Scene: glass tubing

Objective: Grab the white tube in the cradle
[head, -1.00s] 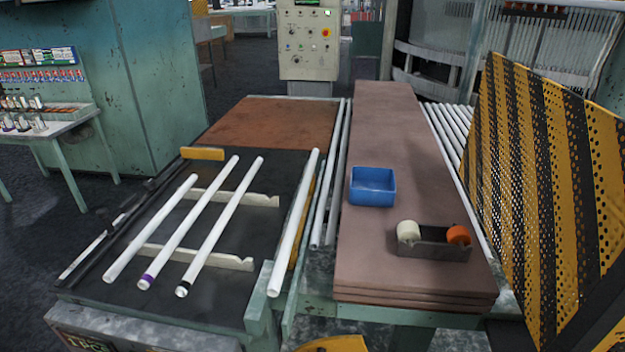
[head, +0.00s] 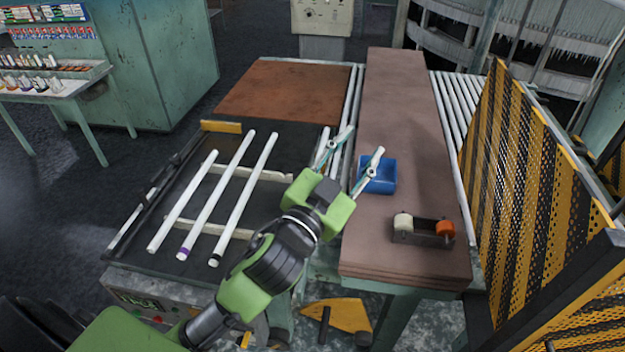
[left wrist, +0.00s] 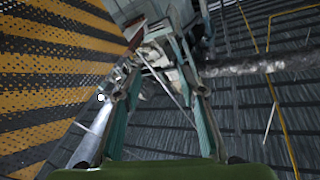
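Three white tubes lie side by side across the notched cradle rails (head: 272,174) on the dark bench: a left tube (head: 182,202), a middle tube (head: 216,196) with a purple band at its near end, and a right tube (head: 244,198) with a dark near end. A fourth white tube lies at the bench's right side, mostly hidden behind my left arm. My right gripper is out of view.
A blue bin (head: 382,178) and a tape holder (head: 424,236) with white and orange rolls stand on the brown boards (head: 385,105). A striped yellow-black guard (head: 520,190) stands at the right. A rusty plate (head: 285,90) lies beyond the cradle.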

